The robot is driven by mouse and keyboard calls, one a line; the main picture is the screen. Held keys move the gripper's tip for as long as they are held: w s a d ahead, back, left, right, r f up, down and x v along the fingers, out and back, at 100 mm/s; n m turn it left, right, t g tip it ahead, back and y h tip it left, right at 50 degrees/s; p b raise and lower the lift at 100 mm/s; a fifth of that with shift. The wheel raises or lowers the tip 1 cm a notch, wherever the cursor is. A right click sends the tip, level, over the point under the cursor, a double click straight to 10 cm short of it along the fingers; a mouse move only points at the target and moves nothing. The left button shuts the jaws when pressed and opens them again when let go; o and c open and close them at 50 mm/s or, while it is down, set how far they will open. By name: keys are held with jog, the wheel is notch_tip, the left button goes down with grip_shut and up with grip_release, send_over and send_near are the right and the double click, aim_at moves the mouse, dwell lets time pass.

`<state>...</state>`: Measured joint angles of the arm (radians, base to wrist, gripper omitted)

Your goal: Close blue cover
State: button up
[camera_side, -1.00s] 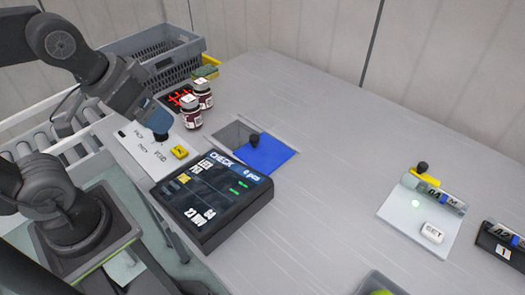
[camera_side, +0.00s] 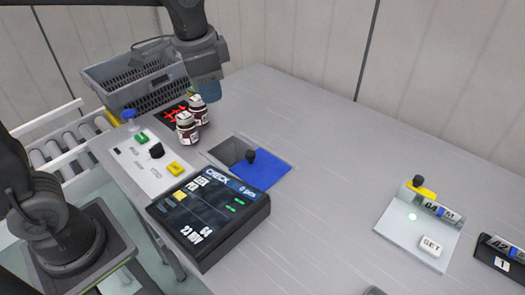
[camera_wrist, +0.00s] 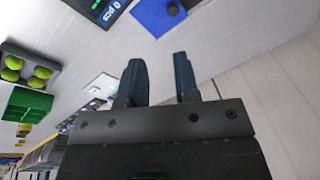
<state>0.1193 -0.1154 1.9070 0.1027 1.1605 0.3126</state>
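The blue cover (camera_side: 262,175) is a flat sliding plate with a black knob (camera_side: 250,156), set in a recess in the grey table. It lies over the right part of the recess; the dark opening (camera_side: 228,150) shows at its left. In the wrist view the blue cover (camera_wrist: 153,20) is at the top, beyond the fingertips. My gripper (camera_wrist: 160,72) is open, with two separate dark fingers and nothing between them. In the side view my gripper (camera_side: 208,92) hangs behind the jars, up and left of the cover, not touching it. Its fingers are largely hidden there.
Two dark jars (camera_side: 187,130) stand between my gripper and the recess. A CHECK screen (camera_side: 208,215) is in front of the cover, with a button panel (camera_side: 145,165) to its left. A grey crate (camera_side: 135,80) stands behind.

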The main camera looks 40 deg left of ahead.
jog(key=w+d+f+m, duration=0.1)
jog(key=w+f, duration=0.1)
jog(key=w, duration=0.1)
jog(key=w+d+f+m+g+y, duration=0.1)
jog(key=w+d, duration=0.1)
jog(key=w, duration=0.2)
jog(key=w+d+f+m+g, duration=0.1)
jog(key=w+f+m, duration=0.1)
jog(key=w, duration=0.2)
jog(key=shift+d+f, duration=0.15)
jog(key=shift+f, duration=0.2)
grip_shut()
jog(key=w+d+f+m+g+y, duration=0.25)
jog(key=w+d+f, duration=0.2)
jog(key=f, duration=0.35)
send_near(256, 163)
jog(key=shift+m+t+h, duration=0.25)
jog(key=shift+m+h, duration=0.1)
jog(key=f, duration=0.1)
jog(key=d+f, duration=0.1)
jog(key=f, duration=0.2)
jog(key=shift+w+d, duration=0.25)
jog(key=shift+d, duration=0.1)
jog(key=shift+s+a+r, duration=0.1)
jog(key=shift+s+a, duration=0.15)
jog(key=shift+a, duration=0.3)
jog(key=shift+s+a, duration=0.25)
jog(key=shift+a, duration=0.3)
jog(key=shift+s+a, duration=0.35)
jog(key=shift+a, duration=0.3)
